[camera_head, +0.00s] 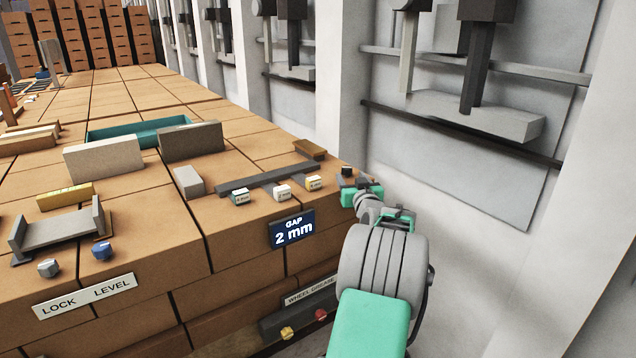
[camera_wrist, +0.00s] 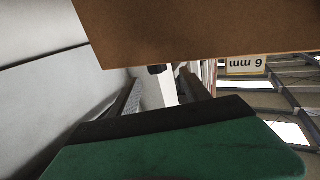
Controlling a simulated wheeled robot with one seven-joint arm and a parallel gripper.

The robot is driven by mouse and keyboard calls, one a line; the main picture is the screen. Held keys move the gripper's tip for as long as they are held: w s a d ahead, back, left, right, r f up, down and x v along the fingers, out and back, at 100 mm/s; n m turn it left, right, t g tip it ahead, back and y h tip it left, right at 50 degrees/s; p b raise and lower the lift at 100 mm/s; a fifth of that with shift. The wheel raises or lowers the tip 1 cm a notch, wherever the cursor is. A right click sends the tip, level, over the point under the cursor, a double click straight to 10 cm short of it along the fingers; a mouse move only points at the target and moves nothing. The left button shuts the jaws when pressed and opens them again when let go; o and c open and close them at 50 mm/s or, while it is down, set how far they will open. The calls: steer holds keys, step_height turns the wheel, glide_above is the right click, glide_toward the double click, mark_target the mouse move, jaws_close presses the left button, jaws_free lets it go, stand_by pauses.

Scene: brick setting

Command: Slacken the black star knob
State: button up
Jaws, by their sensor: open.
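My gripper (camera_head: 356,190) is at the right corner of the brick-coloured bench in the head view, with its green parts beside a small dark object (camera_head: 347,171). This object may be the black star knob, but it is too small to make out a star shape. In the wrist view a small black piece (camera_wrist: 157,69) shows beyond the jaws, under the edge of a large brown block; I cannot tell if it is the knob. The jaws are open, and I see nothing held. The gap between the fingertips is largely hidden in the head view.
A dark bar (camera_head: 262,182) and several small labelled blocks lie left of my gripper. Grey and blue knobs (camera_head: 102,250) sit above the "LOCK LEVEL" plate (camera_head: 84,296). A pale wall stands close at right.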

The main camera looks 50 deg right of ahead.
mark_target(348, 171)
steer(key=shift+s+d, duration=0.1)
steer(key=p+x, duration=0.2)
steer(key=x, duration=0.5)
steer(key=shift+w+d, duration=0.2)
steer(key=shift+d, duration=0.05)
steer(key=shift+c, duration=0.5)
jaws_close()
